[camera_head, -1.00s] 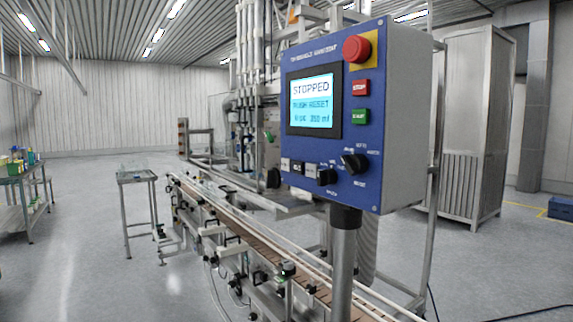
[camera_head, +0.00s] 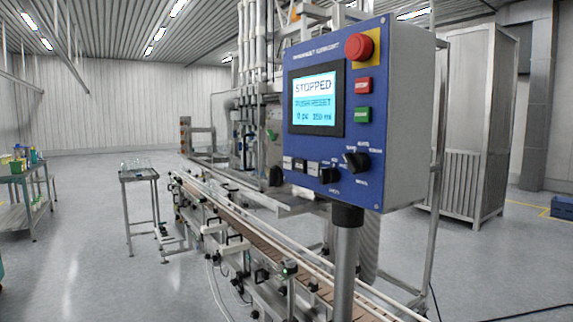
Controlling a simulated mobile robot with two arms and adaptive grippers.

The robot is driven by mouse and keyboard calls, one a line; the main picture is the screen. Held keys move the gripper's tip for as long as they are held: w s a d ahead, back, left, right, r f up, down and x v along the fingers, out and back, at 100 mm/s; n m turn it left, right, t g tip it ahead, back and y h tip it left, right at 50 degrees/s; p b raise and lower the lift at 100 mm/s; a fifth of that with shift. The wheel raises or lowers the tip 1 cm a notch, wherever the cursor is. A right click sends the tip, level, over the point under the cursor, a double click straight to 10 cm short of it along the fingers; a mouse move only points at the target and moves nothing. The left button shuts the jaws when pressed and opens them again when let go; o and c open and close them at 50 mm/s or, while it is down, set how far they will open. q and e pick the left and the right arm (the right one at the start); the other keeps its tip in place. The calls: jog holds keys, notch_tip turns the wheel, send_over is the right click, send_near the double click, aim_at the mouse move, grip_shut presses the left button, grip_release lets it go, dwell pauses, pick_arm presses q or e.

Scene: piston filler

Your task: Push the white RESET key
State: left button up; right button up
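A blue control panel (camera_head: 297,140) stands on a post at centre right. Its lit screen (camera_head: 315,103) reads STOPPED, with a line that looks like PUSH RESET below and a count and ml figure at the bottom. Neither of my grippers is in view.
The panel also bears a red mushroom button (camera_head: 358,47), a red key (camera_head: 363,86), a green key (camera_head: 361,115) and two black knobs (camera_head: 356,161) (camera_head: 329,175). A conveyor (camera_head: 250,236) runs below. A small table (camera_head: 138,177) stands left; open floor lies between.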

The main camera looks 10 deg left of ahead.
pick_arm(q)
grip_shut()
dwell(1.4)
